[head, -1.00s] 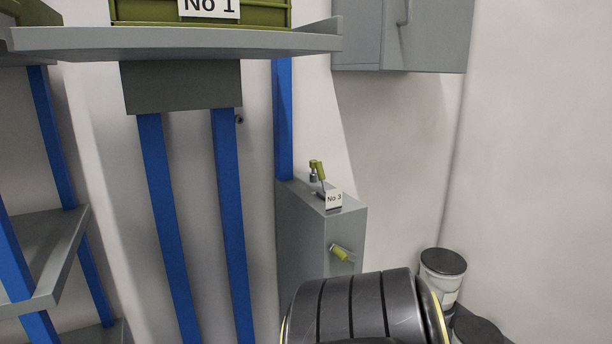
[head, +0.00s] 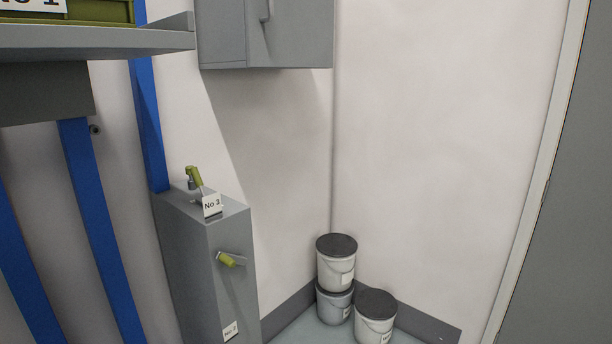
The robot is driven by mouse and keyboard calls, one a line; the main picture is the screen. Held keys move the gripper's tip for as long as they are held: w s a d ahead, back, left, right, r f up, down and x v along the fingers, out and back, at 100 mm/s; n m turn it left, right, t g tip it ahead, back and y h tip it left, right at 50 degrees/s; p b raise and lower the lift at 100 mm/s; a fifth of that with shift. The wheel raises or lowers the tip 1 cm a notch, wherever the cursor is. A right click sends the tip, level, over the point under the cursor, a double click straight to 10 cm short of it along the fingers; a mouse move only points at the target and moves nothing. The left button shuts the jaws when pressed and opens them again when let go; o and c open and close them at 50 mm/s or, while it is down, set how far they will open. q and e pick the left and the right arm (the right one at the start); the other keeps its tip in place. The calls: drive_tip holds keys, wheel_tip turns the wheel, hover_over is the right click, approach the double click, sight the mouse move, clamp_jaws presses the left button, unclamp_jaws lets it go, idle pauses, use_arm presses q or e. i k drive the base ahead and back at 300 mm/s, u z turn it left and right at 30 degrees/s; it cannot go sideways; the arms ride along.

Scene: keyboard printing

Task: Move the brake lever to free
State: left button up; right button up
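A grey box (head: 195,262) stands against the wall at the lower left. A lever with a green handle (head: 194,176) stands on its top, behind a white "No 3" card (head: 212,205). A second lever with a green grip (head: 228,259) sticks out of the box's front side. A white label (head: 230,331) is low on that side. I cannot tell which of the two is the brake lever, and no "free" mark is readable. Neither of my grippers shows in the head view.
A grey shelf (head: 120,38) on blue posts (head: 105,235) holds a green bin (head: 95,12) at the upper left. A grey cabinet (head: 290,35) hangs on the wall. Several lidded buckets (head: 336,262) stand in the corner. A grey panel (head: 560,200) is at the right edge.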

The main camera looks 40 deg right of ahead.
sight(198, 182)
drive_tip(key=z, duration=0.55)
drive_tip(key=i, duration=1)
